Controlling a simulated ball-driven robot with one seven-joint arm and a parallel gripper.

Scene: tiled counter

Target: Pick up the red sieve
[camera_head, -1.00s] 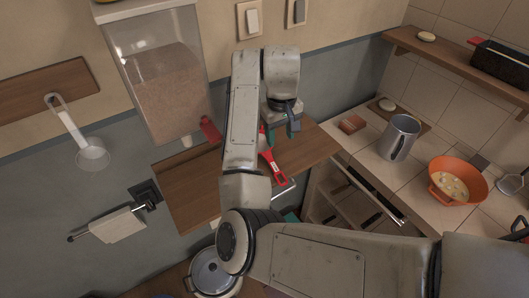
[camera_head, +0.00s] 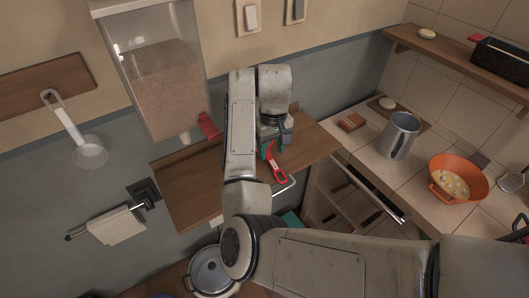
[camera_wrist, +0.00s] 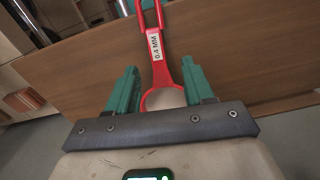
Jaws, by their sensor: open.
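The red sieve (camera_head: 277,170) lies on the brown wooden board (camera_head: 190,205) in the head view, its near end by the board's front edge. In the wrist view, the sieve (camera_wrist: 161,73) has a long red handle with a "0.4 MM" label and a round ring at its lower end. My gripper (camera_head: 275,146) is over the sieve's ring end in the head view. In the wrist view, the green fingers of my gripper (camera_wrist: 158,78) are open, one on each side of the ring and lower handle, with gaps. The ring's lower part is hidden behind my gripper.

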